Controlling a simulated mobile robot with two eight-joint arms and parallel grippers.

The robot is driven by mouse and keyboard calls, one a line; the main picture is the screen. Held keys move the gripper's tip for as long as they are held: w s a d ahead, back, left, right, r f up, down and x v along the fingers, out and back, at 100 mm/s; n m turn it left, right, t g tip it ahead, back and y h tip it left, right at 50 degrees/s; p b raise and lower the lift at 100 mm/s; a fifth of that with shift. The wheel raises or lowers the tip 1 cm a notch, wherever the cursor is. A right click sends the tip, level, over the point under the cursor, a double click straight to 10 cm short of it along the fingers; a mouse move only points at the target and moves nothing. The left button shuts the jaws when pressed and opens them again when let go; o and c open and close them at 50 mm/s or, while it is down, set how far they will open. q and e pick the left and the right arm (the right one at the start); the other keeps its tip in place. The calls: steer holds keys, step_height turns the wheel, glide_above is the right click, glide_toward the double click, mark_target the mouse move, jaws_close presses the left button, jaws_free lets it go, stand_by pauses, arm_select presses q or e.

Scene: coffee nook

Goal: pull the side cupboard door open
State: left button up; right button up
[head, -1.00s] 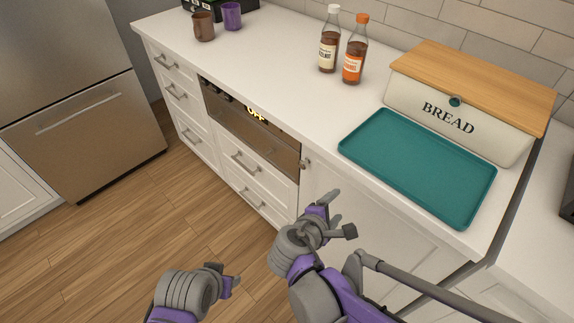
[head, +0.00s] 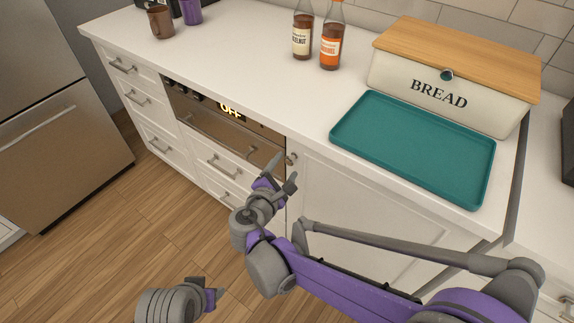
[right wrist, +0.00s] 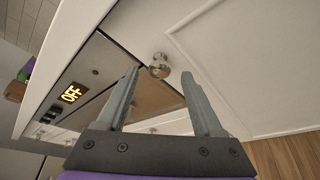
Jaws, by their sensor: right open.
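The white side cupboard door (head: 345,205) is shut, below the counter and right of the oven. Its small round metal knob (head: 291,158) sits at the door's upper left corner. My right gripper (head: 281,171) is open and empty, close to the knob. In the right wrist view the knob (right wrist: 160,66) shows between and just beyond the two fingertips of the right gripper (right wrist: 159,76); I see no contact. My left gripper (head: 208,291) is low at the bottom edge of the head view, over the floor, and its jaws are unclear.
A teal tray (head: 415,150), a bread box (head: 445,95) and two syrup bottles (head: 330,45) stand on the counter (head: 240,60). The oven (head: 225,125) reads OFF. Drawers (head: 225,175) with bar handles lie left of the door. The wooden floor (head: 110,255) is clear.

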steer(key=shift+x, duration=1.15)
jaws_close()
stand_by(0.6)
